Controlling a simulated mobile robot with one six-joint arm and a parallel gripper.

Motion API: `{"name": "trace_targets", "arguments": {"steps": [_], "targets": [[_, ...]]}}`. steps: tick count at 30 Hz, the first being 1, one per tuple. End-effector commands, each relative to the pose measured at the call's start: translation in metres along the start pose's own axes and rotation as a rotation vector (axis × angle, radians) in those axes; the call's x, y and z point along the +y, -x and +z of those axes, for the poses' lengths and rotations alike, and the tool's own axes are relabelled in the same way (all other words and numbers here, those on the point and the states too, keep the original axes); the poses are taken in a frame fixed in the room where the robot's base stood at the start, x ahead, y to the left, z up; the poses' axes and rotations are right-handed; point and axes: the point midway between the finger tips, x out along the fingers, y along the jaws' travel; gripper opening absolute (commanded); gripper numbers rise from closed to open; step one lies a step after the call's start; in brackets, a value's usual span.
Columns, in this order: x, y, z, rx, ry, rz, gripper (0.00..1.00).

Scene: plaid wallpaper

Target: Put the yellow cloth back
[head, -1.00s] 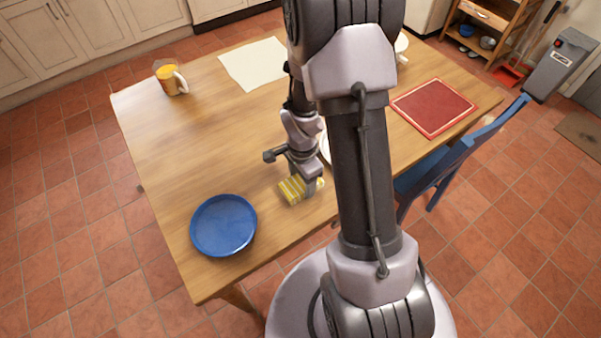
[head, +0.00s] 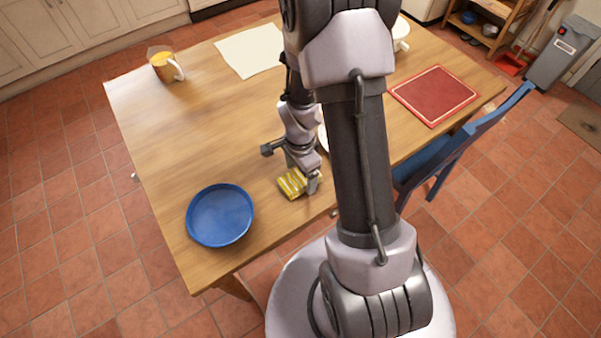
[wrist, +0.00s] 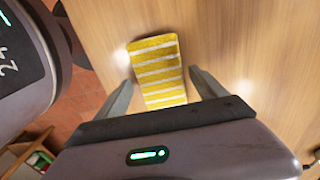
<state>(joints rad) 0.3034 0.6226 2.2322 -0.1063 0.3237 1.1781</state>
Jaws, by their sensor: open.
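The yellow cloth (head: 293,184), with white stripes, lies folded on the wooden table (head: 190,130) near its front edge, to the right of the blue plate. In the wrist view the cloth (wrist: 160,72) lies between and beyond my two fingers. My gripper (head: 302,186) is low over the cloth, fingers pointing down. The wrist view shows my gripper (wrist: 162,92) open, with one finger on each side of the cloth. I cannot tell whether a finger touches it. Part of the cloth is hidden behind my gripper in the head view.
A blue plate (head: 220,216) stands near the front left corner. A white dish behind my arm is mostly hidden. A blue chair (head: 462,148) stands at the right.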

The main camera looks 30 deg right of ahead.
Motion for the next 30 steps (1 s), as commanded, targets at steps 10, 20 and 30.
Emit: {"name": "trace_targets", "arguments": {"steps": [10,20,30], "targets": [[-0.001,0.099,0.000,0.002,0.000,-0.003,0.81],[-0.002,0.203,0.034,0.026,0.261,-0.138,0.81],[0.094,0.352,0.139,0.133,1.041,-0.513,0.81]]}}
